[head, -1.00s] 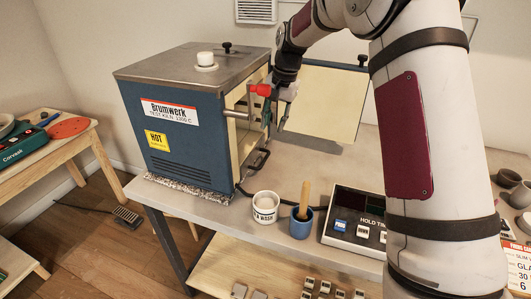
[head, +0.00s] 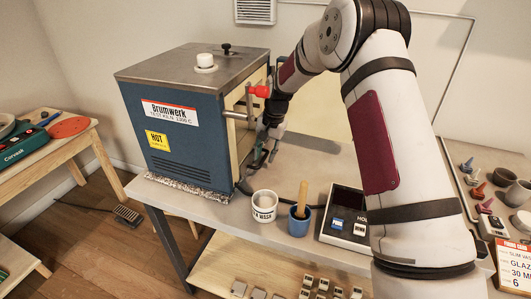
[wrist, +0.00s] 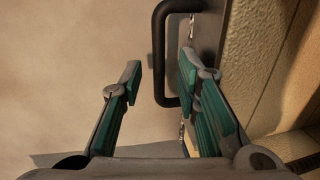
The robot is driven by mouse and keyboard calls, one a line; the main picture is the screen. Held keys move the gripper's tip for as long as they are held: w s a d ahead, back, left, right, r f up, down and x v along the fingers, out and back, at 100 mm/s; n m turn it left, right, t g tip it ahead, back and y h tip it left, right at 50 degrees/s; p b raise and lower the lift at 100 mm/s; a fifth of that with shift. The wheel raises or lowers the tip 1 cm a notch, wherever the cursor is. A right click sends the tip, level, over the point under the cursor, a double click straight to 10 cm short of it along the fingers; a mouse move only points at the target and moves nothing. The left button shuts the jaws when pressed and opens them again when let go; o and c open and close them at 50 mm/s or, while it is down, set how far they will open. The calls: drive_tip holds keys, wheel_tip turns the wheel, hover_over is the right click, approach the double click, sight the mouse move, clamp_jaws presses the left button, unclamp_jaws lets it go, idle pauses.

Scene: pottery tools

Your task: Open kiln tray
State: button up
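The blue test kiln (head: 185,150) stands on the table at left, with a "HOT" label on its side. A black bar handle (wrist: 159,60) shows in the wrist view, fixed to a dark grey front (wrist: 207,40), which looks like the tray's front. Pale brick-like kiln lining (wrist: 252,60) lies right of it. My gripper (wrist: 160,68) is open. Its fingertips stand on either side of the handle's long bar, with gaps visible. In the head view my gripper (head: 266,152) is low at the kiln's front and hides much of the handle.
A pale open door panel (head: 320,105) stands behind my arm. A red knob (head: 259,91) on a rod sticks out of the kiln above my gripper. A white cup (head: 264,207), a blue cup with a wooden tool (head: 299,222) and a control box (head: 346,215) stand near the table's front.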

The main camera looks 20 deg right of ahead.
clamp_jaws()
drive_tip(key=s+d+p, duration=0.1)
drive_tip(key=s+d, duration=0.2)
drive_tip(key=d, duration=0.2)
drive_tip(key=s+d+p, duration=0.1)
drive_tip(key=s+d, duration=0.3)
drive_tip(key=d, duration=0.1)
drive_tip(key=s+d+p, duration=0.2)
drive_tip(key=s+d, duration=0.2)
drive_tip(key=d, duration=0.1)
unclamp_jaws()
wheel_tip(320, 180, up, 12)
drive_tip(key=s+d, duration=0.1)
drive_tip(key=shift+d, duration=0.35)
